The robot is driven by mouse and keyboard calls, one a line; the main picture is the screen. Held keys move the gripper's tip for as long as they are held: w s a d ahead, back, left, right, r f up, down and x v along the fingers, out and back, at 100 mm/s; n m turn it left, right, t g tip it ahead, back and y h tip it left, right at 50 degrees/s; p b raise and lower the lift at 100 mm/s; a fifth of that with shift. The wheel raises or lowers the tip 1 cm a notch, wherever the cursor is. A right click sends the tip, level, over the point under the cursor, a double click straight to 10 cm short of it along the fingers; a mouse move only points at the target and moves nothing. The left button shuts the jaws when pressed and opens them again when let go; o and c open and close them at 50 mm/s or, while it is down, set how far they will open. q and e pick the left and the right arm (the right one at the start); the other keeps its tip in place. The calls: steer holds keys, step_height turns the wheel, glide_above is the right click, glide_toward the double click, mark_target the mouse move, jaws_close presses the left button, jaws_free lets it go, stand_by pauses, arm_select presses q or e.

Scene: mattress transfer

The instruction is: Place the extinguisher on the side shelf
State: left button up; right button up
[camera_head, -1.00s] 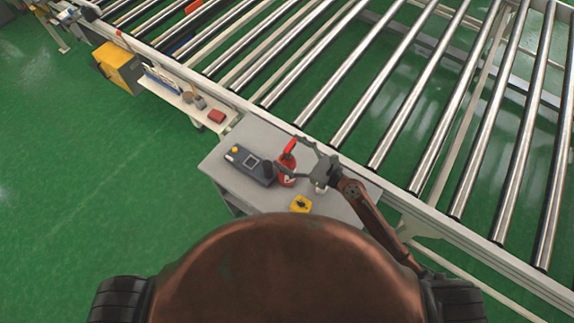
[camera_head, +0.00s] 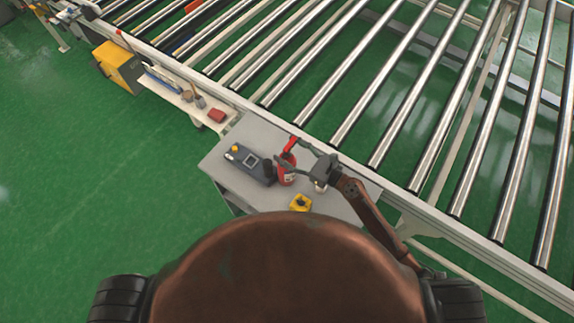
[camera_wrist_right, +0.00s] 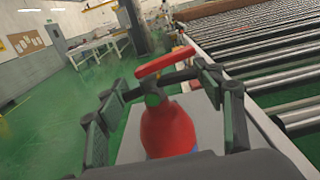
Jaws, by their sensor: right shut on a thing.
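The red extinguisher (camera_head: 287,172) stands upright on the grey table (camera_head: 222,160), at its middle, beside a dark control box. My right gripper (camera_head: 287,158) reaches in from the right and is shut on the extinguisher near its top. In the right wrist view the extinguisher (camera_wrist_right: 168,130) sits between the two fingers (camera_wrist_right: 160,82), with its red handle above them. The side shelf (camera_head: 180,100) is the white ledge along the conveyor's side, left of the table. It holds a red box and small items. My left gripper is not in view.
The dark control box (camera_head: 252,163) stands left of the extinguisher, and a yellow button box (camera_head: 300,203) lies in front of it. The roller conveyor (camera_head: 380,110) runs behind the table. A yellow cabinet (camera_head: 118,66) stands at the far left. Green floor is open at left.

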steer(key=c, duration=0.6)
steer(key=shift+w+r, duration=0.1)
steer(key=shift+r, duration=0.05)
steer(key=shift+c, duration=0.7)
